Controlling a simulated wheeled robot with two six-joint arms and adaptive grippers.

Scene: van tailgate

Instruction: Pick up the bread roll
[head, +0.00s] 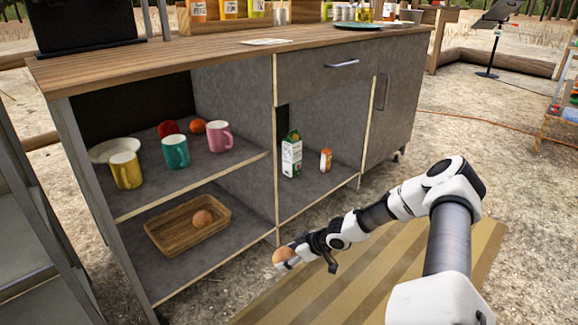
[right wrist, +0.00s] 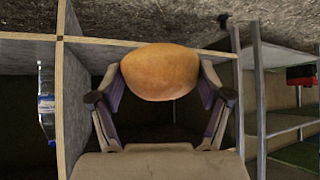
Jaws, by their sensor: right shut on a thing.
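A round, orange-brown bread roll (head: 283,257) is in my right gripper (head: 290,256), in front of the cabinet's lower shelf. In the right wrist view the roll (right wrist: 160,72) sits between the two fingers of the gripper (right wrist: 160,85), which are shut on it. Another bread roll (head: 203,218) lies in a wooden tray (head: 160,240) on the lower left shelf. My left gripper is not in view.
The upper shelf holds a yellow mug (head: 126,171), a teal mug (head: 176,151), a pink mug (head: 220,137) and a white plate (head: 108,150). A milk carton (head: 291,155) and a small orange carton (head: 325,160) stand in the right compartment. A striped mat (head: 350,285) lies below my right arm.

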